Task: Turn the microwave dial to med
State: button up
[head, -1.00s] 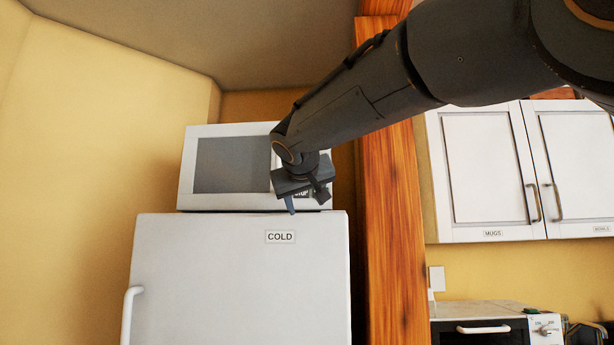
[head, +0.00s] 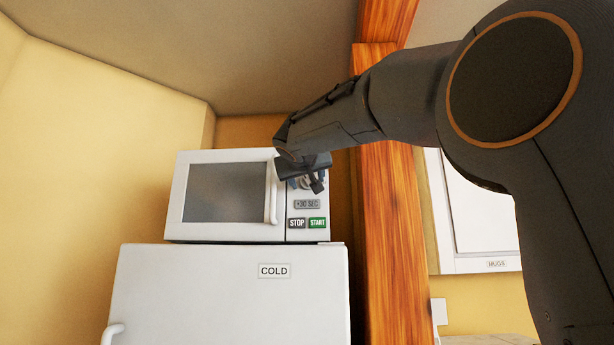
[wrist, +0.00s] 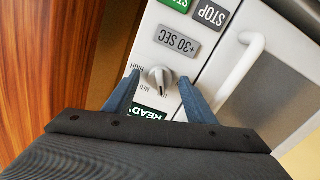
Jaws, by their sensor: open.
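The white microwave (head: 182,195) stands on top of the fridge. Its dial (wrist: 160,79) is a small pale knob with a raised bar, seen upside down in the wrist view. HIGH is printed at its left and MED at its lower left; a third mark below is hard to read. The bar runs roughly up and down in that view; which end points I cannot tell. My gripper (wrist: 158,79) is open, one blue finger on each side of the dial, with small gaps visible. In the head view my gripper (head: 314,184) hides most of the dial.
The +30 SEC (head: 307,204), STOP (head: 297,223) and START (head: 317,223) buttons are below the dial. The microwave door handle (head: 273,203) is close on the left. A wooden post (head: 385,240) stands to the right. The fridge (head: 220,300) is below.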

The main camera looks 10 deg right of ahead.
jog(key=shift+w, duration=0.1)
jog(key=c, duration=1)
jog(key=shift+f, duration=0.1)
jog(key=shift+c, duration=0.2)
jog(key=shift+b, duration=0.55)
jog(key=m+b, duration=0.2)
jog(key=b, duration=0.1)
jog(key=shift+f, duration=0.2)
jog(key=m+b, duration=0.3)
jog(key=b, duration=0.1)
jog(key=shift+w+a+b, duration=0.1)
jog(key=shift+b, duration=0.3)
jog(key=m+b, duration=0.2)
jog(key=m, duration=0.1)
jog(key=shift+r+m+b, duration=0.25)
jog(key=shift+m+b, duration=0.85)
jog(key=shift+m, duration=0.7)
